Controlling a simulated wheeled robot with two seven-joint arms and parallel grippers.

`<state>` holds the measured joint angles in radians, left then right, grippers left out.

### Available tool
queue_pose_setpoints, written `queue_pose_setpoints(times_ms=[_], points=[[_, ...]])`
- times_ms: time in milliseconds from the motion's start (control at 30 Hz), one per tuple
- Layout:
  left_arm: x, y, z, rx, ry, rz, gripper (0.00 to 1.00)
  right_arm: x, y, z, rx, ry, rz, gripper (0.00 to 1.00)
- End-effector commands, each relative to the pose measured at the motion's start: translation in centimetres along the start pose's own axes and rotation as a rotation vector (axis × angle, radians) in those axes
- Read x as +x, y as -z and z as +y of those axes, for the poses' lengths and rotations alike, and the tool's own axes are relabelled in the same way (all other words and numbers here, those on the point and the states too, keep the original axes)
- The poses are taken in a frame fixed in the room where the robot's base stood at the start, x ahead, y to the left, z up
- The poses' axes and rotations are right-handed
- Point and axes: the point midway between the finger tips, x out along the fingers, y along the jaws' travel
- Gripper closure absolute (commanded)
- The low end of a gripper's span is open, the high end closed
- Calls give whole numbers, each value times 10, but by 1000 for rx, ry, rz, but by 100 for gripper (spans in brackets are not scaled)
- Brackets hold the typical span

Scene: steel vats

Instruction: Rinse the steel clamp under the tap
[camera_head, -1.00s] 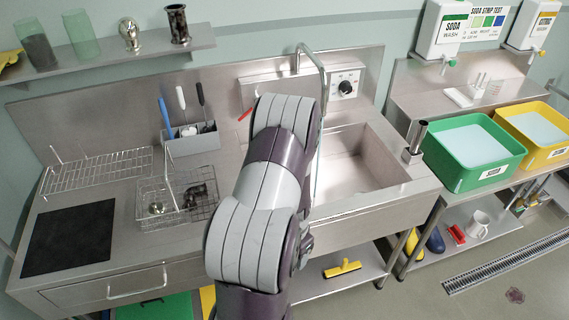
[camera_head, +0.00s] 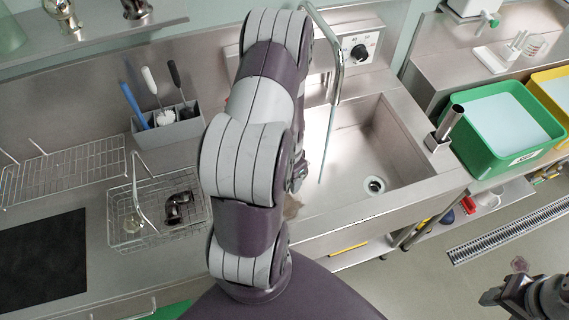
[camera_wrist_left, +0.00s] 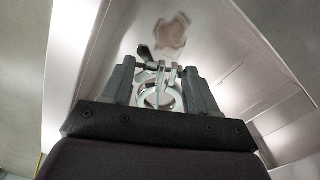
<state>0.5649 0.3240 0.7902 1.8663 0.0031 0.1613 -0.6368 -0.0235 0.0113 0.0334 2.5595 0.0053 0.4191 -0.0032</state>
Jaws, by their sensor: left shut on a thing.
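The steel clamp (camera_wrist_left: 172,98) shows in the left wrist view as a shiny ring with a bolt part at its top. My left gripper (camera_wrist_left: 160,80) is shut on it, one dark finger on each side. In the head view my left arm reaches to the left side of the sink (camera_head: 410,160) and hides the clamp and most of the gripper. The tap (camera_head: 338,65) arches over the sink. A thin pale blue stream of water (camera_head: 327,150) falls from it, just right of my arm. My right gripper (camera_head: 490,297) is at the lower right, apart from everything; its opening is unclear.
A wire basket (camera_head: 125,215) holding dark pipe parts stands on the left counter. A grey holder (camera_head: 165,135) with brushes is behind it. A green tub (camera_head: 480,150) is right of the sink. A brown patch (camera_wrist_left: 172,35) shows beyond the clamp.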

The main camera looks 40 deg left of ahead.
Motion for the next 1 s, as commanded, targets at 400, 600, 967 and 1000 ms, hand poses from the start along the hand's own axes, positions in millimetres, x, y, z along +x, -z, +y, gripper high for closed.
queue_pose_setpoints(times_ms=[400, 600, 967, 1000], points=[[14, 53, -12, 1, 2, 2, 79, 26, -3, 0, 0, 0, 0, 47], [20, 78, -18, 0, 1, 1, 79, 38, -5, 0, 0, 0, 0, 47], [26, 120, -27, 0, 1, 2, 79, 52, -6, 0, 0, 0, 0, 47], [26, 123, -28, 0, 0, 1, 79, 53, -6, 0, 0, 0, 0, 47]])
